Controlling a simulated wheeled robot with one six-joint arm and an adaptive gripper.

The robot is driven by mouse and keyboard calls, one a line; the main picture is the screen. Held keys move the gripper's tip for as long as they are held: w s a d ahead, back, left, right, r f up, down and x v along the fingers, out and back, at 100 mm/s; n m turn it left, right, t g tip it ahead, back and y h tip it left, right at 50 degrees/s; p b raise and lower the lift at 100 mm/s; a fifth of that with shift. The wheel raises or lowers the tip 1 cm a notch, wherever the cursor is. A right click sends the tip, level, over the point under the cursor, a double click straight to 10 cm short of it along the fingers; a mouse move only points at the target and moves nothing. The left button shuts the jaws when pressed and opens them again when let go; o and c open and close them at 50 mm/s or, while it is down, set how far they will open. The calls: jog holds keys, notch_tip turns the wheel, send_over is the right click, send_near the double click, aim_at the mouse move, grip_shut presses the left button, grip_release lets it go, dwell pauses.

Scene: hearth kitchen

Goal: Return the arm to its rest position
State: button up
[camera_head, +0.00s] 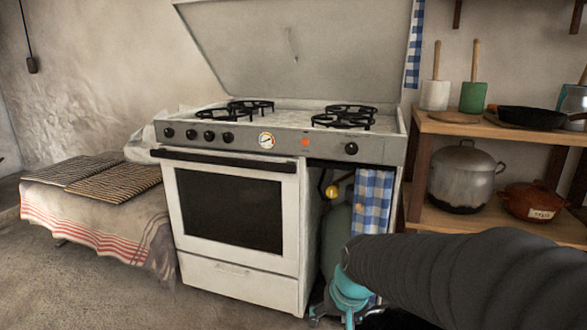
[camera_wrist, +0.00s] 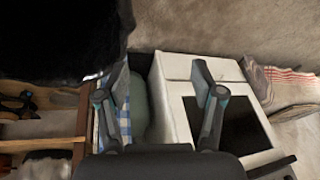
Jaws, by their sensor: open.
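My arm reaches in from the lower right of the head view, with a dark ribbed sleeve and a teal joint low in front of the stove. My gripper (camera_wrist: 160,82) shows in the wrist view with its two fingers spread wide apart and nothing between them. Behind the fingers are the white stove (camera_wrist: 178,72), the blue checked cloth and a grey-green gas cylinder (camera_wrist: 138,105). No finger visibly holds anything.
The stove (camera_head: 236,268) stands with its lid raised and oven door shut. A checked cloth (camera_head: 373,200) hangs beside it. Right, a wooden shelf (camera_head: 470,128) carries a black pan (camera_head: 530,118), a grey pot (camera_head: 460,180) and a red-brown pot (camera_head: 530,203). Left, a cloth-covered bench (camera_head: 95,215) bears racks.

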jog(key=s+d+r+t+p, duration=0.1)
jog(key=s+d+r+p, duration=0.1)
jog(key=s+d+r, duration=0.2)
jog(key=s+d+r+t+h+p, duration=0.1)
jog(key=s+d+r+p, duration=0.2)
jog(key=s+r, duration=0.6)
jog(key=s, duration=0.3)
jog(key=shift+s+d+r+h+p, duration=0.15)
jog(key=shift+d+r+h+p, duration=0.1)
jog(key=shift+d+h+p, duration=0.1)
